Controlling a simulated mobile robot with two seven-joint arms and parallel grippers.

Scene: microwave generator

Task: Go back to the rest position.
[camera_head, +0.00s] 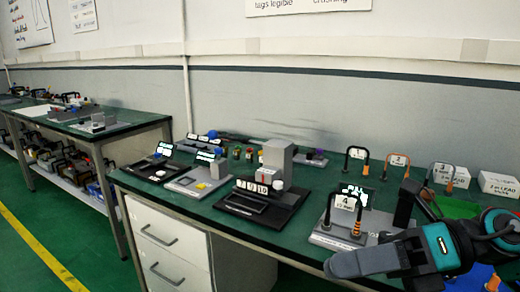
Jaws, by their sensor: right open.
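My right arm comes in from the right edge, with a black and teal wrist. My right gripper (362,262) is at the front edge of the green table (215,205), in front of a grey-based device with a card marked 4 (345,202). From this angle the gripper's fingers overlap, and nothing shows between them. My left gripper is out of view.
Several devices stand along the table, among them a black-based unit with a grey block (278,158). A white drawer cabinet (165,245) is below. A second table (60,122) stands further left.

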